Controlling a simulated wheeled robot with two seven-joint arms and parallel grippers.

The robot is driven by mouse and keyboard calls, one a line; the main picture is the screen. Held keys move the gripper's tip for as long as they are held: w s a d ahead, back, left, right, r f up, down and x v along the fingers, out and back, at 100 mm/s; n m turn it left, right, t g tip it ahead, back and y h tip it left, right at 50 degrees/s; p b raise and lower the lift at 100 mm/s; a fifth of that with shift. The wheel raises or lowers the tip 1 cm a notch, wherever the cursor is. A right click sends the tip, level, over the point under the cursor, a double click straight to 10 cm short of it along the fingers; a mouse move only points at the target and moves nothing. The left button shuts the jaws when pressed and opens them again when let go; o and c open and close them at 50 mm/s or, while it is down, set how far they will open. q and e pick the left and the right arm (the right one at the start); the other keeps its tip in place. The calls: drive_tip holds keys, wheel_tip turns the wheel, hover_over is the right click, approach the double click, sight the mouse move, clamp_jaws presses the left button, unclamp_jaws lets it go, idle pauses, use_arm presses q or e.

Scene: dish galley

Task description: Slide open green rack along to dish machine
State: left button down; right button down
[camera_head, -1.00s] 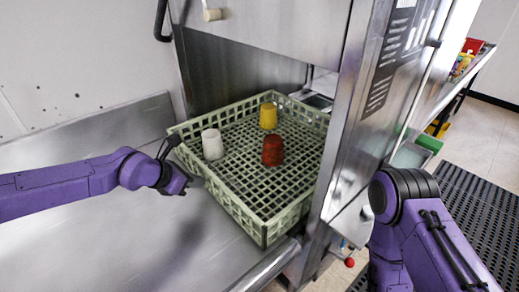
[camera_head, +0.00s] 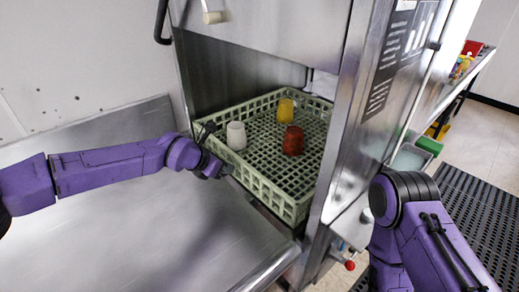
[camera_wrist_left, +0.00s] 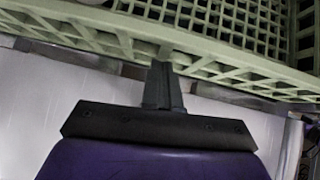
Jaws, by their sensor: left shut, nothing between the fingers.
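The green rack (camera_head: 272,189) is an open lattice tray, mostly inside the opening of the dish machine (camera_head: 343,150), its near left side still over the steel counter. It holds an upturned white cup (camera_head: 236,136), a yellow cup (camera_head: 286,109) and a red cup (camera_head: 292,140). My left gripper (camera_head: 226,170) is shut and empty at the rack's near left wall. In the left wrist view its closed fingers (camera_wrist_left: 161,75) meet the rack's lattice wall (camera_wrist_left: 190,60); they look in contact. My right arm is at the right; its gripper is out of view.
The steel counter (camera_head: 170,235) left of the rack is bare. The machine's raised door (camera_head: 270,25) hangs above the opening. A shelf with colored items (camera_head: 464,62) and a black floor mat (camera_head: 475,215) are at the right.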

use_arm(q)
drive_tip(key=w+d, duration=0.1)
drive_tip(key=d, duration=0.1)
drive_tip(key=w+d, duration=0.2)
drive_tip(key=w+d+p, duration=0.1)
drive_tip(key=w+d, duration=0.1)
drive_tip(key=shift+d, duration=0.35)
drive_tip(key=s+a+r+p, duration=0.6)
drive_tip(key=s+a+r, duration=0.1)
drive_tip(key=a, duration=0.3)
drive_tip(key=shift+s+a, duration=0.25)
drive_tip(key=shift+s, duration=0.2)
drive_tip(key=shift+w, duration=0.1)
idle(0.3)
drive_tip(key=shift+f, duration=0.1)
